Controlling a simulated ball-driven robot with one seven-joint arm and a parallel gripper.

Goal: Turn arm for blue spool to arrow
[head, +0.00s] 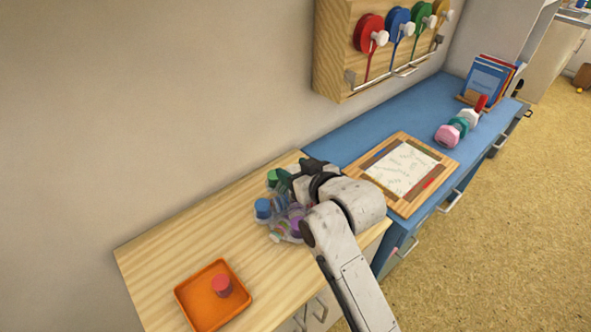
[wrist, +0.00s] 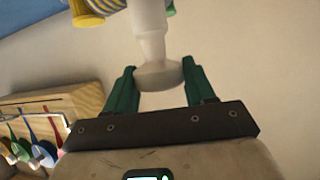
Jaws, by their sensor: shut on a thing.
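A clear stand (head: 294,239) on the wooden worktop carries several coloured spools or caps, including a blue one (head: 263,207), a green one (head: 272,177) and a purple one (head: 298,227). My gripper (head: 289,179) is over the stand and hides part of it. In the wrist view, my gripper's green fingers (wrist: 160,69) are shut on the grey flared knob (wrist: 160,77) at the end of a pale post (wrist: 150,35). A yellow spool (wrist: 87,17) shows beside that post. I cannot make out an arrow.
An orange tray (head: 184,296) with a red cylinder (head: 222,286) stands at the front left. A wall rack (head: 334,50) holds red, blue, green and yellow reels. A framed board (head: 405,204), dumbbell-like pieces (head: 459,124) and books (head: 487,79) are on the blue worktop.

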